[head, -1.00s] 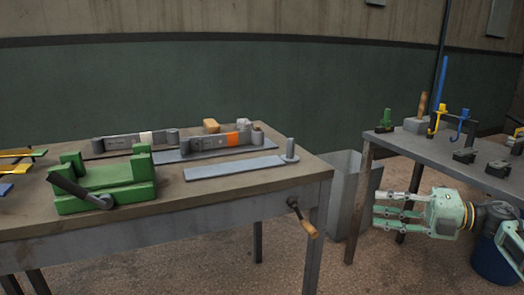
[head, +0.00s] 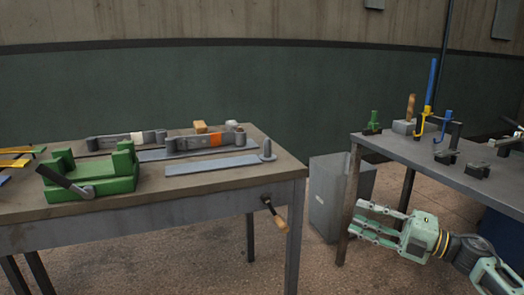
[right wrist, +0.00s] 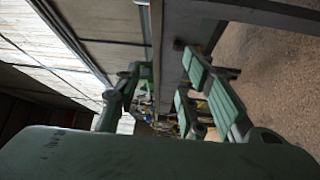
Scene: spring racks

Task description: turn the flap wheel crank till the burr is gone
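A crank with a dark arm and a wooden handle (head: 280,222) sticks out from the front of the left workbench, near its right leg. I cannot make out a flap wheel or a burr for certain. My right gripper (head: 358,222) is in front of the right table's near leg, to the right of the crank and apart from it. Its fingers are spread and hold nothing. In the right wrist view its green fingers (right wrist: 170,100) also stand apart. My left gripper is not in view.
The workbench (head: 215,205) carries a green block fixture (head: 105,180) with a grey lever, banded grey bars (head: 205,142) and a flat grey strip (head: 212,165). A grey bin (head: 325,198) stands between it and the right table (head: 415,152), which holds small tools.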

